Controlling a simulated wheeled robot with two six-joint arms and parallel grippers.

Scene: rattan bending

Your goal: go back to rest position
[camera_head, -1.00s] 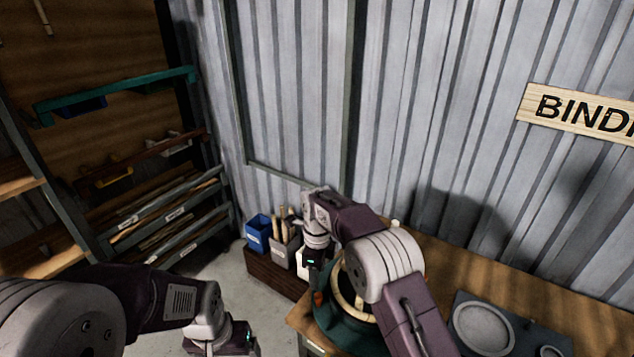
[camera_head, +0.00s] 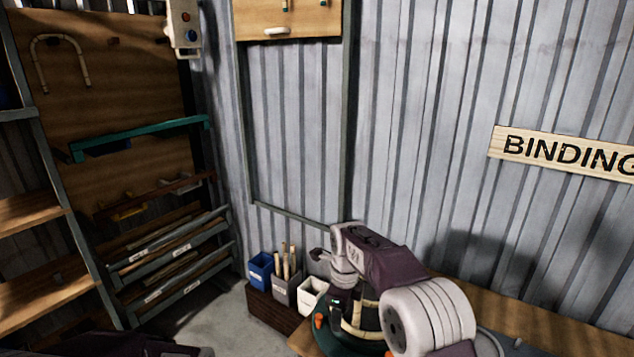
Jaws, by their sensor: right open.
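My right arm reaches in from the lower right over the workbench (camera_head: 510,318). My right gripper (camera_head: 338,306) points down beside a dark green round stand (camera_head: 328,341) with a pale rattan ring (camera_head: 352,318) on it. The gripper is open; its fingertips are small and dark here, and I see nothing held in it. My left arm shows only as a dark piece along the bottom left edge, and its gripper is out of view.
A blue bin (camera_head: 261,270), a grey bin with sticks (camera_head: 286,290) and a white bin (camera_head: 312,296) stand on a low brown box left of the bench. A rack (camera_head: 172,262) holds rods farther left. A "BINDING" sign (camera_head: 565,155) hangs on the corrugated wall.

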